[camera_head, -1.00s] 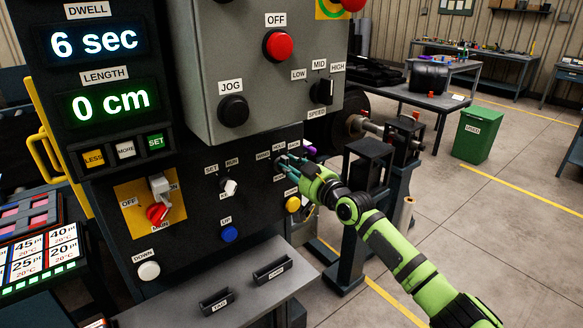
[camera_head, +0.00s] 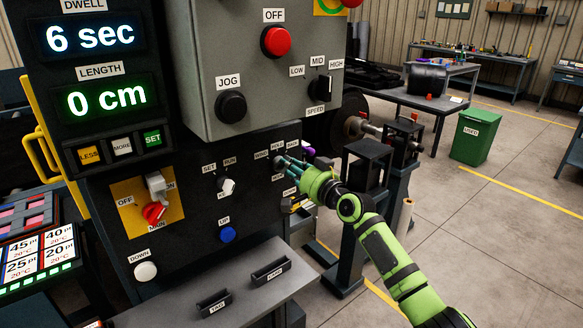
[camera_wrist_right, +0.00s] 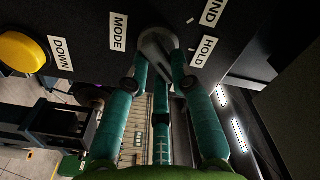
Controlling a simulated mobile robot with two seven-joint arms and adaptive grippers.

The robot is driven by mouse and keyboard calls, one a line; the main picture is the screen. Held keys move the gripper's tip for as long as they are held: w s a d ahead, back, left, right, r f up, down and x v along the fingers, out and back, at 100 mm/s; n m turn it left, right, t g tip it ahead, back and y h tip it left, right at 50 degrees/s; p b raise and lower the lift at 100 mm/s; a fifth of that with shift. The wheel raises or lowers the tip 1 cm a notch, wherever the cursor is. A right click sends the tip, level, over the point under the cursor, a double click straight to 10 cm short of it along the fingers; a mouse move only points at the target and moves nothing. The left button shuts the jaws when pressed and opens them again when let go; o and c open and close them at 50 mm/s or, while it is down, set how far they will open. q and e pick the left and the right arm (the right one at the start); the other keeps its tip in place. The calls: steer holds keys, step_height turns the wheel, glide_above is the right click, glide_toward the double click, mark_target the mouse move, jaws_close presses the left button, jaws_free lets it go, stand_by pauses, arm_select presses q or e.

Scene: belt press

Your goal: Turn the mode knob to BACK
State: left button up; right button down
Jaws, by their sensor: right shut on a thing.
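The mode knob (camera_wrist_right: 158,45) is grey and sits on the black front panel (camera_wrist_right: 150,12) between the MODE and HOLD labels in the right wrist view. My right gripper (camera_wrist_right: 160,62) is shut on it, its teal fingers around the knob. In the head view my right gripper (camera_head: 285,163) reaches the panel from the right and covers part of the knob (camera_head: 277,160) and its labels. I cannot read the knob's exact pointing direction. My left gripper is not in view.
A yellow button (camera_wrist_right: 22,52) is close beside the gripper. A SET/RUN knob (camera_head: 226,186), a blue button (camera_head: 228,234) and a red switch (camera_head: 155,211) are further left. The grey control box (camera_head: 255,75) overhangs above. A grey ledge (camera_head: 240,285) juts out below.

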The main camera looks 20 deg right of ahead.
steer(key=shift+m, duration=0.6)
steer(key=c, duration=1.1)
jaws_free()
steer(key=shift+o, duration=0.2)
steer(key=shift+d, duration=0.1)
steer(key=v, duration=1.2)
